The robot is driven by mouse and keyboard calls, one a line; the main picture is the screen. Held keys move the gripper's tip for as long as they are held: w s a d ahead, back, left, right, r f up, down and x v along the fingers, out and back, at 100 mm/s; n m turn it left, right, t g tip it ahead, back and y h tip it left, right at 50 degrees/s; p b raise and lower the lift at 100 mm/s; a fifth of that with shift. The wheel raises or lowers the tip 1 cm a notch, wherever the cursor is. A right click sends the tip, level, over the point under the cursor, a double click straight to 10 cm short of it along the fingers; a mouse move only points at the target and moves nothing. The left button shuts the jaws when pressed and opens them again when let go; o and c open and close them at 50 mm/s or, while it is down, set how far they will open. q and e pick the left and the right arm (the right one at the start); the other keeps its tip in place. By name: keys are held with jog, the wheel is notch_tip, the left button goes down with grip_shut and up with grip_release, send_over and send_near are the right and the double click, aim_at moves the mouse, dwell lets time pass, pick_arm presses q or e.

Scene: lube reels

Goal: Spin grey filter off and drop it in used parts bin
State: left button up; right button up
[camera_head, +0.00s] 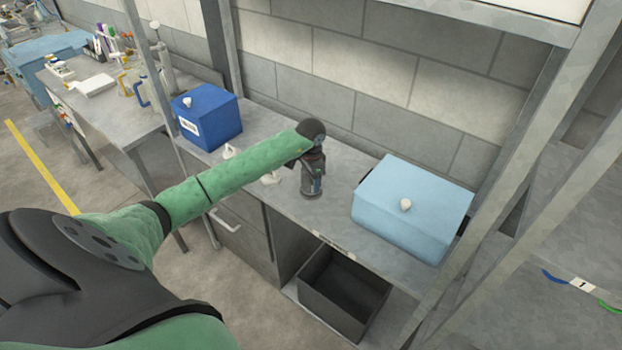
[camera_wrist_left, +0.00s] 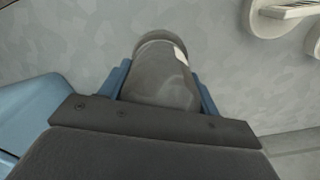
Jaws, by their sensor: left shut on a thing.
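My left gripper (camera_head: 313,178) points down over the metal counter and is shut on the grey filter (camera_wrist_left: 160,75). In the left wrist view the filter is a grey cylinder with a small pale patch, between two blue fingers. In the head view the gripper mostly hides the filter, and I cannot tell whether it touches the counter. A dark grey open bin (camera_head: 318,290) stands below the counter's front edge, lower right of the gripper; it looks empty. My right gripper is not in view.
A light blue box (camera_head: 395,222) with a white knob stands right of the gripper. A dark blue box (camera_head: 215,122) stands at left on the counter (camera_head: 335,222). Small white fittings (camera_head: 270,178) lie left of the gripper. Metal shelf posts (camera_head: 500,200) rise at right.

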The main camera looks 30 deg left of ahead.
pick_arm(q)
jog(key=shift+w+r, duration=0.1)
jog(key=shift+r, duration=0.2)
jog(key=shift+r+p, duration=0.35)
jog(key=shift+r, duration=0.45)
jog(key=shift+r, duration=2)
jog(key=shift+r, duration=0.1)
